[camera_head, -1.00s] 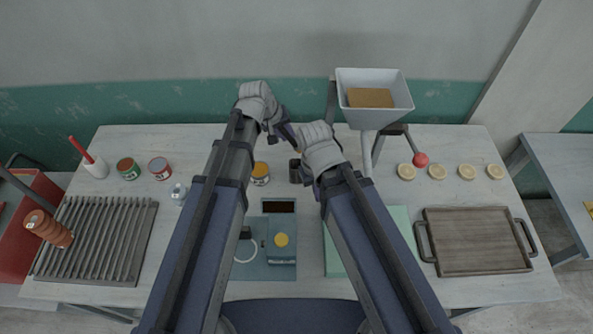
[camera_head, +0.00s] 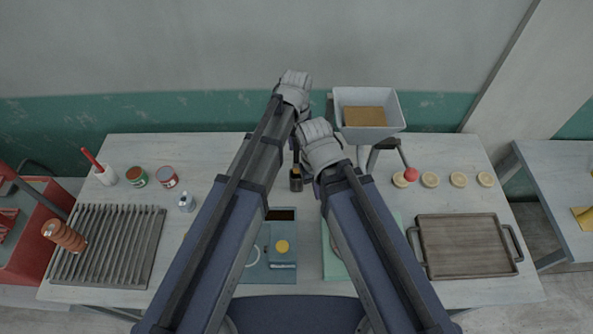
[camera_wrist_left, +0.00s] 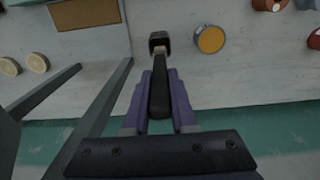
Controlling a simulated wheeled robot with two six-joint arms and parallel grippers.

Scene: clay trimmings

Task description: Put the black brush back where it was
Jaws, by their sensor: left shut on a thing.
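The black brush (camera_wrist_left: 159,95) is between the purple fingers of my left gripper (camera_wrist_left: 160,88) in the left wrist view, its handle running along them. Its far end meets a small dark cup (camera_wrist_left: 159,37); whether it is inside the cup or only in front of it I cannot tell. In the head view the cup (camera_head: 296,184) stands on the table, with the dark brush (camera_head: 296,157) just above it. My left gripper (camera_head: 297,138) is partly hidden by its own arm. My right gripper (camera_head: 317,190) is close to the cup's right side; its fingertips are mostly hidden.
A yellow-topped can (camera_wrist_left: 210,40) stands beside the cup. A white hopper (camera_head: 367,108) rises at the back right, close to both wrists.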

